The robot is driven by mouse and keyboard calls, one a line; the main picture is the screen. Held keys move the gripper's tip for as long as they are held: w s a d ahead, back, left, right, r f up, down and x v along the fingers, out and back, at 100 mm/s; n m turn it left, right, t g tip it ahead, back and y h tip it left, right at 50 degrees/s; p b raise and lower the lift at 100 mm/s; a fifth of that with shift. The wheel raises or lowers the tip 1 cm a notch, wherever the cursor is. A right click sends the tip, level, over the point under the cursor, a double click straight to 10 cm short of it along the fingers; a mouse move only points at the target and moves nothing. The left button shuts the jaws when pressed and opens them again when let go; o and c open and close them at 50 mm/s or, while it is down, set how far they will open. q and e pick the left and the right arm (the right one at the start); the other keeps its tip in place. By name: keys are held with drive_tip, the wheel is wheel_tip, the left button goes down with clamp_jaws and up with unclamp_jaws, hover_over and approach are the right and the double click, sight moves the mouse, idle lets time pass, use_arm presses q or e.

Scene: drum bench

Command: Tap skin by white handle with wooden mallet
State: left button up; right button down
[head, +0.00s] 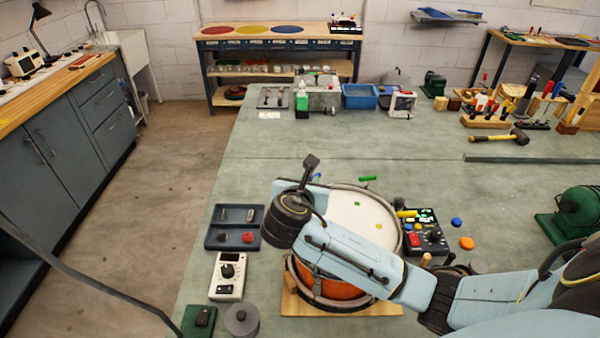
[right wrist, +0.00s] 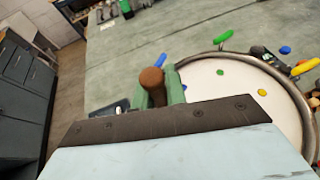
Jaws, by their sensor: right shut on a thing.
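The drum skin (head: 352,213) is a pale round head in a metal hoop, on an orange-shelled drum (head: 333,287). My right arm crosses over it in the head view and hides its left and front parts. My right gripper (right wrist: 160,88) is shut on a brown wooden rod-like piece with a rounded end (right wrist: 152,77), seemingly the mallet. The mallet's other end is hidden. Green (head: 367,179), blue (head: 316,177) and yellow (head: 406,214) handles show around the rim. I cannot make out a white handle. The skin also shows in the right wrist view (right wrist: 235,85). My left gripper is not in view.
A dark tray (head: 222,240) and a white control box (head: 228,276) stand left of the drum. A black box with buttons (head: 425,235) stands right of it. A black-headed mallet (head: 500,138) lies farther back. The bench behind the drum is largely clear.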

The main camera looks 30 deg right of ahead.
drive_tip(key=shift+s+f, duration=0.1)
drive_tip(key=shift+s, duration=0.05)
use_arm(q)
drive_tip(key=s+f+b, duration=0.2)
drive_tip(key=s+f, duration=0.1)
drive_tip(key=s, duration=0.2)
use_arm(e)
drive_tip(key=shift+s+f, duration=0.4)
drive_tip(key=shift+s, duration=0.1)
wheel_tip(320, 180, down, 5)
drive_tip(key=shift+r+b, duration=0.1)
drive_tip(key=shift+b, duration=0.85)
wheel_tip(320, 180, up, 6)
drive_tip(key=p, duration=0.7)
drive_tip(key=shift+w+f, duration=0.15)
drive_tip(key=shift+f, duration=0.1)
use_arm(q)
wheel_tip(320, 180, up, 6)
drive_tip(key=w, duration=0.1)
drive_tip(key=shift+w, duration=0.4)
use_arm(e)
drive_tip(key=shift+f, duration=0.15)
